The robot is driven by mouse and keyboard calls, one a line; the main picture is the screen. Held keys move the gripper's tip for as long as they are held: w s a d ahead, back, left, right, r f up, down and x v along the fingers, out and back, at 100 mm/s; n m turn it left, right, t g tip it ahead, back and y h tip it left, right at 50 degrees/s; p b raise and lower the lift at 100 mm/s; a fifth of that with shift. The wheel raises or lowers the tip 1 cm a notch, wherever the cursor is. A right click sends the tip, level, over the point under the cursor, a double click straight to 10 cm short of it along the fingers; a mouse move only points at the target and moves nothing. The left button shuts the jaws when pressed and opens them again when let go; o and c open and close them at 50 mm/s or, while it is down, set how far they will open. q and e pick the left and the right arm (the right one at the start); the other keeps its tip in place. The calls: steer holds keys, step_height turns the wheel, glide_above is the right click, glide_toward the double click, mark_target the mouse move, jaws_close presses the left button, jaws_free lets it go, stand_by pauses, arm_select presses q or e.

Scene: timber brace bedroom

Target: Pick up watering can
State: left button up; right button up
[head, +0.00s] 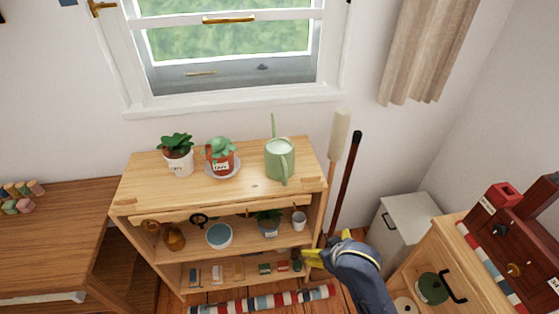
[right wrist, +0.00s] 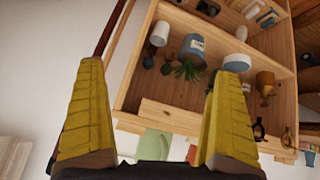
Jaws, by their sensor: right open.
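A light green watering can (head: 280,158) stands upright on the right part of the wooden shelf's top (head: 240,193), its handle facing the front and its spout rising at the back. In the right wrist view a green patch of the can (right wrist: 157,143) shows at the bottom, partly hidden behind the gripper and the shelf edge. My right gripper (head: 324,250) has yellow fingers and is in front of the shelf's right side, lower than the can and apart from it. The gripper also shows in the right wrist view (right wrist: 158,85), its fingers wide apart with nothing between them. My left gripper is not in view.
Two potted plants (head: 178,158) (head: 221,152) stand left of the can on the shelf top. Lower shelves hold a blue-rimmed bowl (head: 219,236), a small white cup (head: 299,220) and a brown bottle (head: 173,238). Two long-handled poles (head: 349,183) lean against the wall right of the shelf.

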steer(key=w+a+r+y, duration=0.3)
steer(key=w+a+r, duration=0.4)
steer(key=w+a, duration=0.15)
steer(key=m+g+h, duration=0.3)
glide_toward(280, 147)
steer(key=x, duration=0.5)
steer(key=shift+a+f, duration=0.1)
steer(key=shift+a, duration=0.05)
steer(key=shift+x, duration=3.15)
steer(key=shift+w, duration=0.1)
